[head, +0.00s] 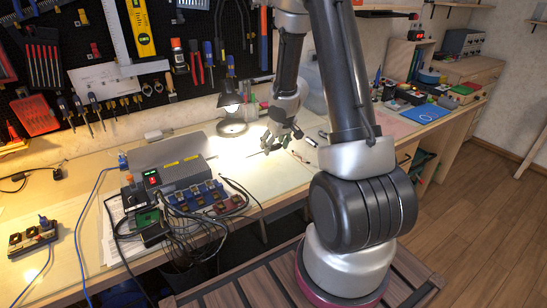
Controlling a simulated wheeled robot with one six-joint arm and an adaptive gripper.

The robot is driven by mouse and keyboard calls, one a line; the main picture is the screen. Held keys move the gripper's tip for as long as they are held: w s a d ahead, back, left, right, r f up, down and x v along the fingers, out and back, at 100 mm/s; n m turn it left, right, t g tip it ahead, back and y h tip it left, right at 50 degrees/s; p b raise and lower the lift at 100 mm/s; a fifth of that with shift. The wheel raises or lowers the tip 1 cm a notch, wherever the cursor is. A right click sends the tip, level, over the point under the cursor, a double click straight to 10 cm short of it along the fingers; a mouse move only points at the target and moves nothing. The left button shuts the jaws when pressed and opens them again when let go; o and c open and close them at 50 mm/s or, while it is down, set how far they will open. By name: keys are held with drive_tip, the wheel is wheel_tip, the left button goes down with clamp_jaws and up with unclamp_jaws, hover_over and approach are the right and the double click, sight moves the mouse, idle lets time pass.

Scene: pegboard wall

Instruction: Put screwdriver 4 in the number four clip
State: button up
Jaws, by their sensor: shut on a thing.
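My gripper (276,143) is low over the pale work surface at the middle of the bench, pointing down. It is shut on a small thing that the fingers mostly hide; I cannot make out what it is. Several screwdrivers (80,105) with dark handles hang side by side on the pegboard at the left.
A lit lamp (231,105) stands between my gripper and the pegboard. A grey box (181,174) with cables and small modules fills the bench at the left front. Small slim items (301,158) lie right of my gripper. A blue mat (426,113) lies at the far right.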

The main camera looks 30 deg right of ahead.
sight(273, 161)
drive_tip(key=shift+f, duration=2.65)
drive_tip(key=o, duration=1)
drive_tip(key=shift+f, duration=0.1)
drive_tip(key=shift+o, duration=0.2)
